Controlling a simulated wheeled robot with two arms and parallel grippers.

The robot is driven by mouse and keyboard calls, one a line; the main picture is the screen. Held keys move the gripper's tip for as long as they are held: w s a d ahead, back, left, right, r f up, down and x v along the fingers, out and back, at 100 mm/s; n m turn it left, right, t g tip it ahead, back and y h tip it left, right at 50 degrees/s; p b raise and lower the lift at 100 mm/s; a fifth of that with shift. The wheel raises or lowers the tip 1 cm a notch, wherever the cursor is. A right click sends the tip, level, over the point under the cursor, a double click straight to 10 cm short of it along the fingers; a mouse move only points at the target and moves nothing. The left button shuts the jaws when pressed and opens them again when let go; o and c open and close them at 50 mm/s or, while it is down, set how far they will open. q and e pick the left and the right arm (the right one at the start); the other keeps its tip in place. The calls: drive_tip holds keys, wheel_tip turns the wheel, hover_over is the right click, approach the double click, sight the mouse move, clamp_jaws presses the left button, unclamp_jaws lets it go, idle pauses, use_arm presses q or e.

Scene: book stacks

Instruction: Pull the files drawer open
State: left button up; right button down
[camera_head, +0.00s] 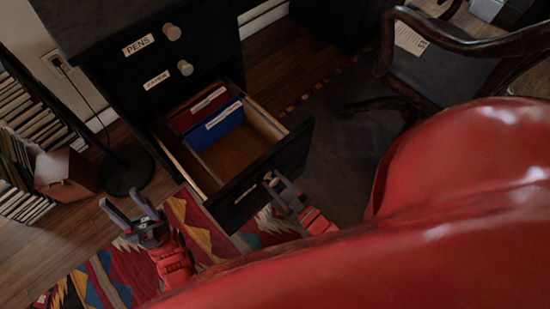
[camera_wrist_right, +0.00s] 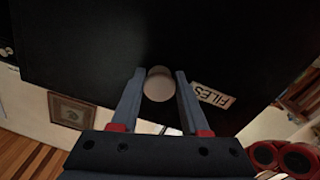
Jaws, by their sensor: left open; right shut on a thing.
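The files drawer (camera_head: 208,182) stands pulled out from the black cabinet (camera_head: 112,75). Its bare wooden inside shows, with a red file (camera_head: 190,118) and a blue file (camera_head: 215,126) at the back. In the right wrist view, its dark front carries a FILES label (camera_wrist_right: 212,95) beside a round pale knob (camera_wrist_right: 158,86). My right gripper (camera_head: 271,180) is at the drawer front, with its fingers shut on the knob, one on each side. My left gripper (camera_head: 128,211) is open and empty, left of the drawer above the patterned rug.
Two shut drawers above have knobs and labels, one reading PENS (camera_head: 138,45). A lamp base (camera_head: 127,170) and books (camera_head: 30,115) stand left. A wooden chair (camera_head: 445,60) stands at the right. A patterned rug (camera_head: 110,280) lies below the drawer.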

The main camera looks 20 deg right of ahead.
drive_tip(key=shift+c, duration=2)
unclamp_jaws()
drive_tip(key=shift+s, duration=0.1)
drive_tip(key=p+v, duration=0.3)
drive_tip(key=v, duration=1.4)
drive_tip(key=shift+p, duration=0.4)
